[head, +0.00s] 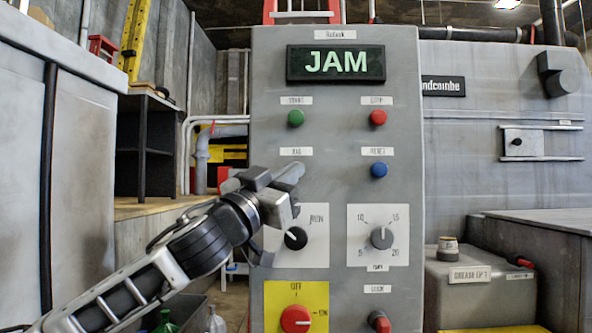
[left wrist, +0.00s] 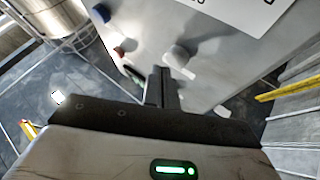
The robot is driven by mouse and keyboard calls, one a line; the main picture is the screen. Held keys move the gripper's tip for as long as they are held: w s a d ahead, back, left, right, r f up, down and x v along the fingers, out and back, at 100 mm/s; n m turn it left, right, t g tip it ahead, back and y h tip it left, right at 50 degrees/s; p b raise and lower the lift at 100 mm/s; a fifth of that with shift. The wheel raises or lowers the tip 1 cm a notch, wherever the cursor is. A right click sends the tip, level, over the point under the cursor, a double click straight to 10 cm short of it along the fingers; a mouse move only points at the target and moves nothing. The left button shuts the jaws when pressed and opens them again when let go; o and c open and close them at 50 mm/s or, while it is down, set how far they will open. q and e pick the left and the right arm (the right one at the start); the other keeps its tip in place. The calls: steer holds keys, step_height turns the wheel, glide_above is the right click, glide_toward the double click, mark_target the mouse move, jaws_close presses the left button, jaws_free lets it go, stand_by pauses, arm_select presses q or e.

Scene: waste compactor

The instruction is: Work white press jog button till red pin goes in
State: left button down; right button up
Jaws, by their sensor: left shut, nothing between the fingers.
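The grey control panel (head: 337,90) stands upright in front of me with a lit JAM display (head: 336,63). My left gripper (head: 297,170) is shut and empty, its fingertips just below the JOG label (head: 296,151). It hides the jog button in the head view. In the left wrist view the white jog button (left wrist: 182,54) shows just beyond the shut fingertips (left wrist: 165,82). I cannot tell whether they touch it. I cannot make out a red pin. My right gripper is not in view.
A green button (head: 296,118), a red button (head: 378,117) and a blue button (head: 379,170) surround the jog spot. Below are a black selector (head: 296,239), a dial (head: 382,238) and a red knob on yellow (head: 296,320). A grease box (head: 480,285) stands at right.

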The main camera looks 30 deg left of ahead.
arm_select(q)
steer(key=shift+w+a, duration=0.4)
steer(key=shift+w, duration=0.2)
stand_by(2.5)
steer(key=shift+s, duration=0.1)
steer(key=shift+s+d, duration=0.5)
steer(key=shift+s, duration=0.2)
steer(key=shift+s, duration=0.1)
steer(key=shift+s+d+b, duration=0.2)
steer(key=shift+s+d, duration=0.25)
steer(key=shift+s, duration=0.25)
steer(key=shift+s+d+b, duration=0.15)
steer(key=shift+s+d, duration=0.25)
steer(key=shift+s, duration=0.25)
steer(key=shift+s+d+b, duration=0.2)
steer(key=shift+s+d, duration=0.25)
steer(key=shift+s, duration=0.25)
